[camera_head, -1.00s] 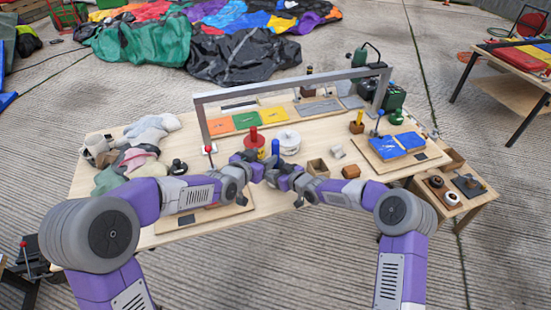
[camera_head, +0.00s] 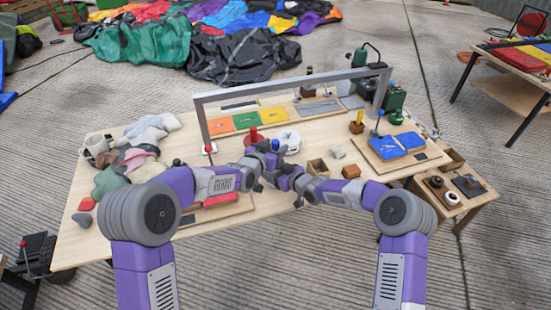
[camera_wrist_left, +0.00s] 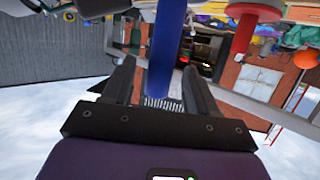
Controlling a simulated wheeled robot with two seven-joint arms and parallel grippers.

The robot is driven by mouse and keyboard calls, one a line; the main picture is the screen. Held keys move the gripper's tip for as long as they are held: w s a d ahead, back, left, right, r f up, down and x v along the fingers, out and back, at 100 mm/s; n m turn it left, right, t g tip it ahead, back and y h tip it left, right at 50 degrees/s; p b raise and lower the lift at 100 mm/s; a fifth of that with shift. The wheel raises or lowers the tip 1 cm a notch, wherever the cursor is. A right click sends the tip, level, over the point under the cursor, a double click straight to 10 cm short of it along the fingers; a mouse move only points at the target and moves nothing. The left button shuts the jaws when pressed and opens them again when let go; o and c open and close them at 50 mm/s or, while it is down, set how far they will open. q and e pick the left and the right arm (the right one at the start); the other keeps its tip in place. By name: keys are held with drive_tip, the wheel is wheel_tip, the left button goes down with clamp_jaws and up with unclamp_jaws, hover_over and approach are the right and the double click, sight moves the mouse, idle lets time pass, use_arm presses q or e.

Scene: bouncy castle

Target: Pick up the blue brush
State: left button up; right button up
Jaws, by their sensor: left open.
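A blue upright handle (camera_head: 275,145), which looks like the blue brush, stands near the middle of the table; its lower part is hidden behind my grippers. In the left wrist view the blue handle (camera_wrist_left: 168,45) is large and lies between the spread fingers, with no clear contact on either side. My left gripper (camera_wrist_left: 158,72) is open; in the head view it (camera_head: 267,157) is right by the handle. My right gripper (camera_head: 284,174) is close beside it, with its jaws too small and overlapped to read.
A red spool-like object (camera_head: 252,138) and a white disc (camera_head: 289,138) stand close by. A grey metal frame (camera_head: 290,87) spans the table (camera_head: 140,230). Cloths (camera_head: 133,158) lie at left.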

use_arm(q)
drive_tip(key=shift+x, duration=1.5)
clamp_jaws()
